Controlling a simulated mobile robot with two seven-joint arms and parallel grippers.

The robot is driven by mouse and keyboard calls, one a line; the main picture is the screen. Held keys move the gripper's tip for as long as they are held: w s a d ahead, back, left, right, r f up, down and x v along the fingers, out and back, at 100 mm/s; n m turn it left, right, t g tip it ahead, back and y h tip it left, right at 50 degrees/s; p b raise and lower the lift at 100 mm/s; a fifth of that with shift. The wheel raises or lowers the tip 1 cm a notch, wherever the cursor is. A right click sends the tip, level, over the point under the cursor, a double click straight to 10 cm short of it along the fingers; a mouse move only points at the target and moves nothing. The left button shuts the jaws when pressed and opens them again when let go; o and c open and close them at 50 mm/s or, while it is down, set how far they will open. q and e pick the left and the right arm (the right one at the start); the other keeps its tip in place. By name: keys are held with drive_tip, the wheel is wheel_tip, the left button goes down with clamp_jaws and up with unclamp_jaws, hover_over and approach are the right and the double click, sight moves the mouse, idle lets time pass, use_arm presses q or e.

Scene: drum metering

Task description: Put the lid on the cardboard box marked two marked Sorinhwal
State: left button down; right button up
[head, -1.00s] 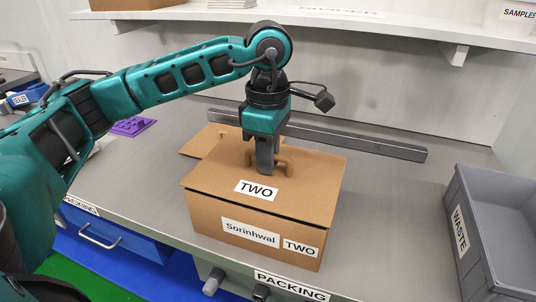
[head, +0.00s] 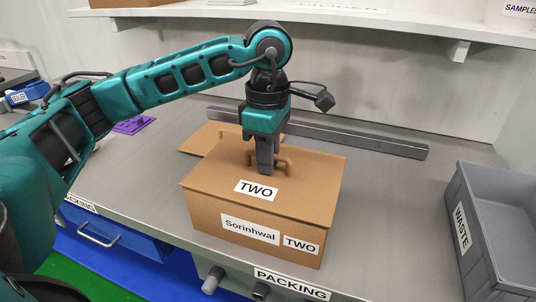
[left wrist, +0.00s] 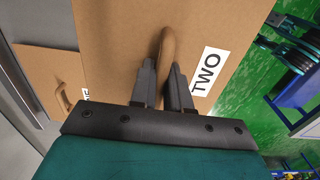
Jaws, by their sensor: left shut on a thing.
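The cardboard box (head: 212,215) marked Sorinhwal and TWO stands on the grey bench near its front edge. The brown cardboard lid (head: 308,183) marked TWO lies on top of it, its edges lined up with the box walls as far as I can see. My left gripper (head: 265,170) points down over the lid's middle. In the left wrist view its fingers (left wrist: 163,85) are shut on the lid's curved handle (left wrist: 167,50). The lid's TWO label (left wrist: 207,72) is right of the fingers there. My right gripper is not in view.
A second flat cardboard lid (head: 203,138) with a handle lies behind the box; it also shows in the left wrist view (left wrist: 45,75). A grey metal rail (head: 350,138) runs behind. A grey WASTE bin (head: 470,205) stands at right. A purple item (head: 133,124) lies at left.

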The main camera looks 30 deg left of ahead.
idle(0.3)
use_arm(q)
drive_tip(key=c, duration=0.5)
unclamp_jaws()
drive_tip(key=shift+r, duration=0.1)
drive_tip(key=shift+r+p, duration=2.45)
drive_tip(key=shift+r, duration=0.95)
